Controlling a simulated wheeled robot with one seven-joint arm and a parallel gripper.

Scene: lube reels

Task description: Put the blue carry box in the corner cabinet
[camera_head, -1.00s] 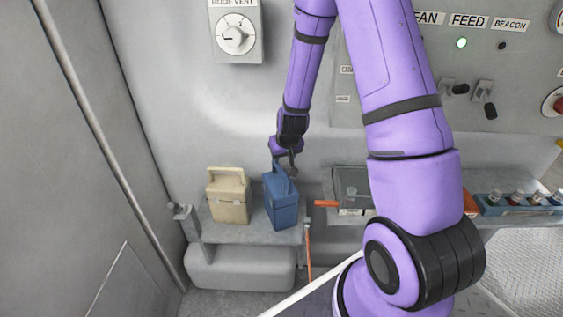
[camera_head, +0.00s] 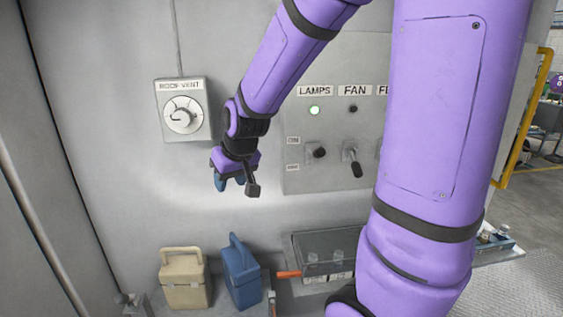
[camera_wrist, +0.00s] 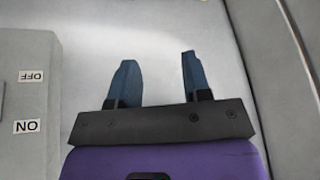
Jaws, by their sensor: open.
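The blue carry box (camera_head: 240,279), with its upright handle, stands on a grey ledge at the bottom of the head view. My gripper (camera_head: 235,187) is open and empty, well above the blue box and apart from it. In the wrist view its two blue fingers (camera_wrist: 158,65) are spread, with only bare grey wall beyond them. I cannot pick out the corner cabinet for certain; a tall grey panel (camera_head: 60,200) stands at the left.
A beige carry box (camera_head: 184,284) stands just left of the blue one. A grey lidded case (camera_head: 328,252) with an orange handle is to the right. A ROOF VENT dial (camera_head: 182,114) and a switch panel (camera_head: 335,180) are on the back wall beside my gripper.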

